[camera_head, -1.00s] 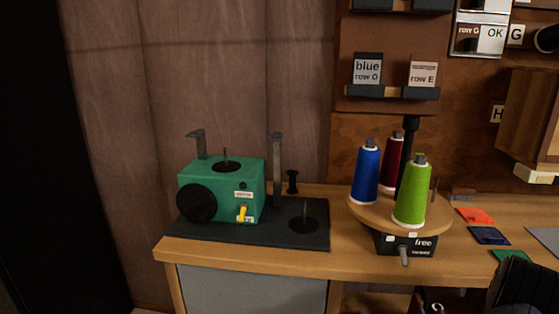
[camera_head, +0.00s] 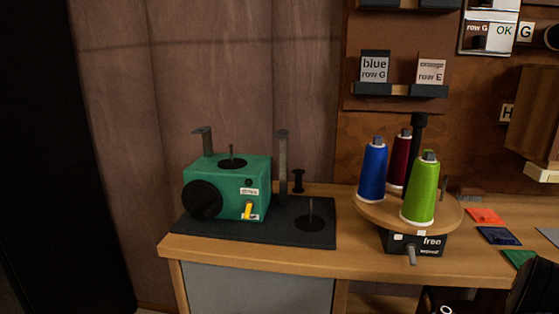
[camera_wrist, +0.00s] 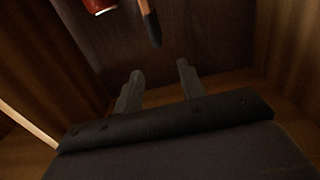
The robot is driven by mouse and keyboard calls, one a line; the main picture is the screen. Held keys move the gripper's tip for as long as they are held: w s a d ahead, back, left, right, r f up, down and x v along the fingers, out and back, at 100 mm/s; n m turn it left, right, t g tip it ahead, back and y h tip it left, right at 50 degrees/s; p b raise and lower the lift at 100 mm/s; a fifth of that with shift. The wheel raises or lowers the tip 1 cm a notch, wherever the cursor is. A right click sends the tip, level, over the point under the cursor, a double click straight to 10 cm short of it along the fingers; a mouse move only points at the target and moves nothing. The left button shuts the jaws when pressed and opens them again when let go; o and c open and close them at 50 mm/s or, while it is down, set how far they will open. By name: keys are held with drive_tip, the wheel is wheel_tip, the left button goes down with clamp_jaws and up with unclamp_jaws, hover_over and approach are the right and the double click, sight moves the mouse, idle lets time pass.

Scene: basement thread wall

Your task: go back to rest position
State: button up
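My gripper (camera_wrist: 160,88) shows in the wrist view with its two grey fingers apart and nothing between them. Beyond the fingers is a dark brown wooden surface. The gripper's fingers cannot be made out in the head view.
A green winding machine (camera_head: 228,185) stands on a dark mat (camera_head: 270,232). A round wooden carousel (camera_head: 385,211) holds blue (camera_head: 372,172), dark red (camera_head: 400,158) and green (camera_head: 421,190) thread cones. Orange (camera_head: 485,216) and navy (camera_head: 497,236) swatches lie right.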

drive_tip(key=b+v, duration=0.1)
drive_tip(key=v, duration=0.8)
drive_tip(key=shift+r+b, duration=0.3)
drive_tip(key=shift+r, duration=0.1)
